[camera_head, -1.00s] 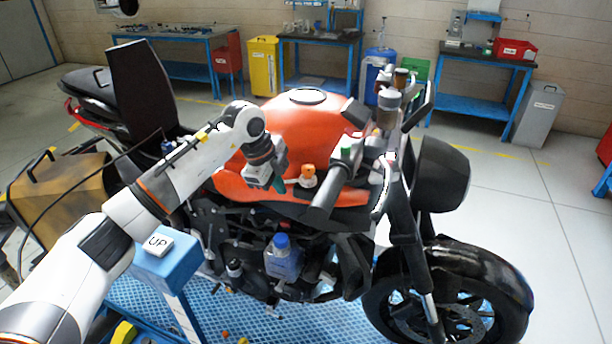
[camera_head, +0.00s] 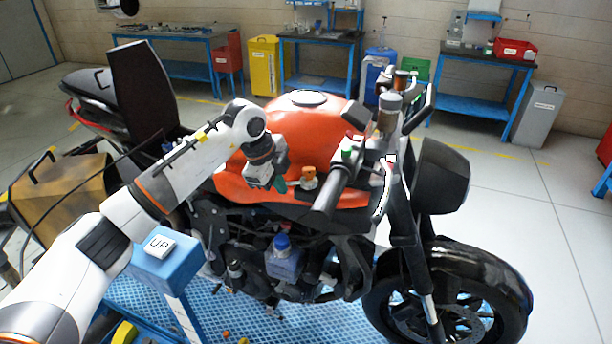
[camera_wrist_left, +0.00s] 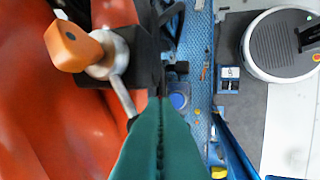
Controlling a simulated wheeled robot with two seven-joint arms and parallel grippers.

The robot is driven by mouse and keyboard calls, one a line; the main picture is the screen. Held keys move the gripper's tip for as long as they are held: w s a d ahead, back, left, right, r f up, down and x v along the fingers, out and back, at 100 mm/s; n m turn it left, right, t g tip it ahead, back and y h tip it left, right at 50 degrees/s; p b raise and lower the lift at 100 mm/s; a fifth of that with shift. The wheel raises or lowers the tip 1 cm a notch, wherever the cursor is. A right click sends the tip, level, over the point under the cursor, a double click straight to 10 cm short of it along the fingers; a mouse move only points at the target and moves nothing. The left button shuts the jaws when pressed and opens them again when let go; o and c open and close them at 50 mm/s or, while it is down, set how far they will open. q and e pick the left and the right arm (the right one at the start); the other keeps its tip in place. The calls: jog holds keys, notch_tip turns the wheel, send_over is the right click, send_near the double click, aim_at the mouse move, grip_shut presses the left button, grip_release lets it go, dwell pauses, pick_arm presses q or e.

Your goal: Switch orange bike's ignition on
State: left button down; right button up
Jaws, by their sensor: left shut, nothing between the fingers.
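The orange bike (camera_head: 298,128) stands on a blue grid platform, facing right. An orange-topped ignition knob (camera_head: 309,173) on a pale round base sits by the tank, near the left handlebar grip. In the left wrist view the orange knob (camera_wrist_left: 70,45) is at upper left, with a thin metal lever (camera_wrist_left: 122,95) reaching from its base towards my green fingertips. My left gripper (camera_head: 281,186) is shut and empty, just left of the knob in the head view. Its fingers (camera_wrist_left: 160,120) appear close to the lever's end; I cannot tell whether they touch. My right gripper is not in view.
The handlebar with its black grip (camera_head: 330,195) is close right of the knob. A blue-capped bottle (camera_head: 283,258) is low on the bike's side. A blue stand with an UP button (camera_head: 158,246) is below my left arm. Workbenches line the back wall.

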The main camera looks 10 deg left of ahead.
pick_arm(q)
notch_tip(320, 180, up, 8)
jog(key=p, duration=0.4)
jog(key=shift+p, duration=0.4)
jog(key=shift+s+d+f, duration=0.1)
jog(key=shift+f, duration=0.1)
